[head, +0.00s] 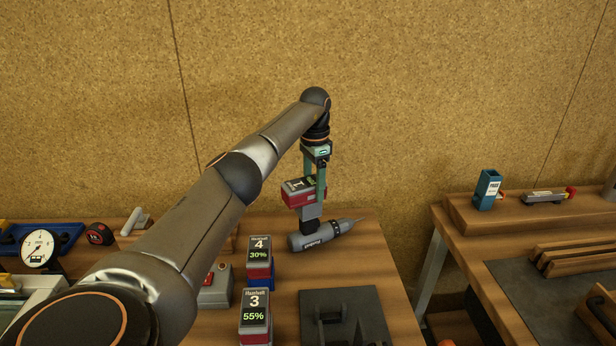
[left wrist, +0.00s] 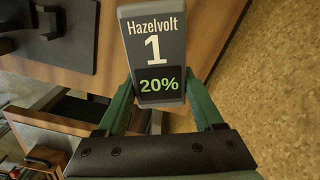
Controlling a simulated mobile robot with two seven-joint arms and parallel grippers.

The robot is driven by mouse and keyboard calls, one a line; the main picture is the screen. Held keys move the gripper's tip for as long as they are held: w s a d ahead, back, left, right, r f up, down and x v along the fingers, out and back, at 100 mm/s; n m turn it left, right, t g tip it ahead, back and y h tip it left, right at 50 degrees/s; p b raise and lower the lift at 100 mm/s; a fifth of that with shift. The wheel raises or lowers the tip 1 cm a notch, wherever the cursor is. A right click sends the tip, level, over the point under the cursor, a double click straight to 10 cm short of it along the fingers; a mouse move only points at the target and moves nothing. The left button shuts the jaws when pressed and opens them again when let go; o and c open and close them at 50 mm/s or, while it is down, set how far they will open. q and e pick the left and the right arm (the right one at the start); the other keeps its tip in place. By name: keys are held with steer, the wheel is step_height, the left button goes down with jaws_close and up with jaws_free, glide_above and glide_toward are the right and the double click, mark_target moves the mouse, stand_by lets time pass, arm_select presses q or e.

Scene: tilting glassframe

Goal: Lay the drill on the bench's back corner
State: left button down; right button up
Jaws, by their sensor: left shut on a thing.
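The grey drill (head: 308,240) is upside down near the back right corner of the wooden bench (head: 385,270). Its body is low, its bit points right, and its handle rises to a red and grey battery (head: 291,197). My left gripper (head: 314,187) reaches down from above, its teal fingers shut on the battery end. In the left wrist view the battery (left wrist: 157,55) reads "Hazelvolt 1, 20%" between the fingers (left wrist: 165,90); it hides most of the drill. I cannot tell whether the drill body touches the bench. My right gripper is not in view.
Batteries marked 4 (head: 259,252) and 3 (head: 254,312) stand in front of the drill. A dark plate with a black fixture (head: 345,312) lies nearer. A gap separates this bench from the right-hand bench (head: 470,250). A corkboard-like wall (head: 420,90) rises behind.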

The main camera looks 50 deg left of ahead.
arm_select(q)
steer(key=shift+f, duration=0.2)
steer(key=shift+d+f, duration=0.1)
steer(key=shift+c, duration=0.2)
jaws_free()
steer(key=shift+f, duration=0.15)
step_height(320, 180, up, 11)
steer(key=shift+r, duration=0.2)
steer(key=shift+s+r, duration=0.1)
steer(key=shift+r, duration=0.35)
stand_by(0.6)
